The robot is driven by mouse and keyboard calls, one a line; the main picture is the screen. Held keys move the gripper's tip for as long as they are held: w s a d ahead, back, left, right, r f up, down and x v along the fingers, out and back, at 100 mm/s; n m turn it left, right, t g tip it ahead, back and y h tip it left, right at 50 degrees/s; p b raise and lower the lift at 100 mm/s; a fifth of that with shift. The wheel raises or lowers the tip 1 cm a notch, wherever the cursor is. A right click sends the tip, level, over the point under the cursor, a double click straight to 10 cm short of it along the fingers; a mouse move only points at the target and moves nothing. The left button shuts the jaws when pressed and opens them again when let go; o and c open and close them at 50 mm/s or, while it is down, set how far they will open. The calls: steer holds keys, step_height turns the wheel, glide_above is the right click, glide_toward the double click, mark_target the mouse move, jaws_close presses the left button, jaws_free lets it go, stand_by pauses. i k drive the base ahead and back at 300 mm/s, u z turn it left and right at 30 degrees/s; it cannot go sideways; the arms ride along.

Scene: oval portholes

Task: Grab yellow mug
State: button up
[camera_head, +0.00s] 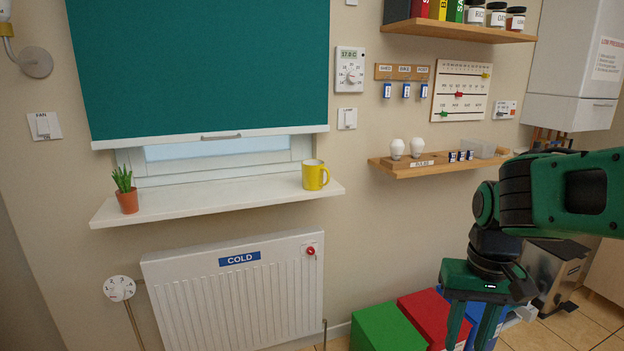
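The yellow mug (313,175) stands upright on the right part of the white window sill (240,196), with its handle toward the right. My gripper (472,335) is at the lower right, well to the right of the mug and below it. Its two green fingers point down and are spread apart. Nothing shows between them except the coloured boxes behind, and the fingertips run close to the bottom edge of the picture.
A potted plant (127,191) stands at the sill's left end. A teal blind (200,65) hangs above the sill, and a radiator (235,293) is below. A wooden shelf (432,169) with bulbs is to the right. Green (385,328) and red (432,315) boxes sit on the floor.

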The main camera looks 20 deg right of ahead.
mark_target(313, 170)
steer(key=k, duration=0.65)
steer(key=z, duration=0.5)
steer(key=i, duration=1.65)
steer(key=z, duration=0.05)
